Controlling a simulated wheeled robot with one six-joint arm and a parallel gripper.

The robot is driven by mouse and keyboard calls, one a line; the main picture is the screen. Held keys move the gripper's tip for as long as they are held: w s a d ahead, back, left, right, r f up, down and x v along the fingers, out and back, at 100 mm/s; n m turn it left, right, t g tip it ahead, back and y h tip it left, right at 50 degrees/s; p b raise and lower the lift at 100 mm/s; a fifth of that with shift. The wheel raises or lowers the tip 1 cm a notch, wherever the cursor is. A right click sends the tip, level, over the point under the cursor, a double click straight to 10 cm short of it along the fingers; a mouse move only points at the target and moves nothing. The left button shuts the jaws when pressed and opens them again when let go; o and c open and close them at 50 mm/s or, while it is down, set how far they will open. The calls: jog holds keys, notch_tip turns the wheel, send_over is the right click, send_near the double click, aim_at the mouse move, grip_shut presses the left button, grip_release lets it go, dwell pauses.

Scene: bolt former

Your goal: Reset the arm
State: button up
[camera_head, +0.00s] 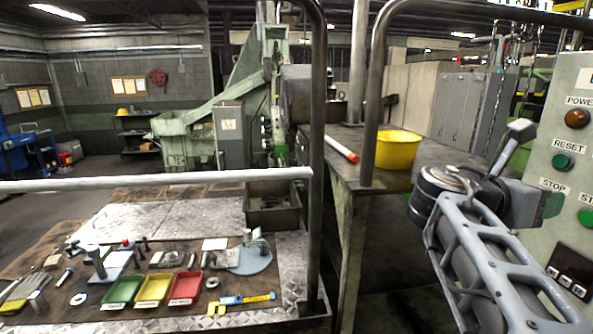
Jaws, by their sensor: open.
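My arm (480,245) reaches up from the lower right, with a grey lattice link and a dark round joint (443,188) at its upper end. Beyond the joint, a grey part extends right, in front of the control panel's edge. I cannot tell whether my arm touches the panel.
A yellow bowl (398,149) and a red-tipped white rod (342,149) lie on the bench (345,180). Dark rails stand before it. A lower worktable (180,220) carries coloured trays (153,290), calipers (247,298) and tools. Open floor lies at the left.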

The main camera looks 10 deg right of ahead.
jog(key=w+a+f+m+t+y, duration=0.1)
jog(key=w+a+f+m+y, duration=0.2)
jog(key=f+m, duration=0.4)
jog(key=a+f+m+t+y, duration=0.2)
jog(key=a+f+m+y, duration=0.25)
jog(key=f, duration=0.55)
jog(key=a+f+m+y, duration=0.4)
jog(key=a+f, duration=0.2)
jog(key=a, duration=0.2)
jog(key=s+a+f+m+t+y, duration=0.1)
jog(key=a+f+m+y, duration=0.3)
jog(key=a, duration=0.5)
notch_tip(320, 180, down, 2)
jog(key=shift+s+a+f+y+b, duration=0.15)
jog(key=shift+a+y+b, duration=0.2)
jog(key=shift+y, duration=0.4)
jog(key=shift+m, duration=0.25)
jog(key=shift+c, duration=0.6)
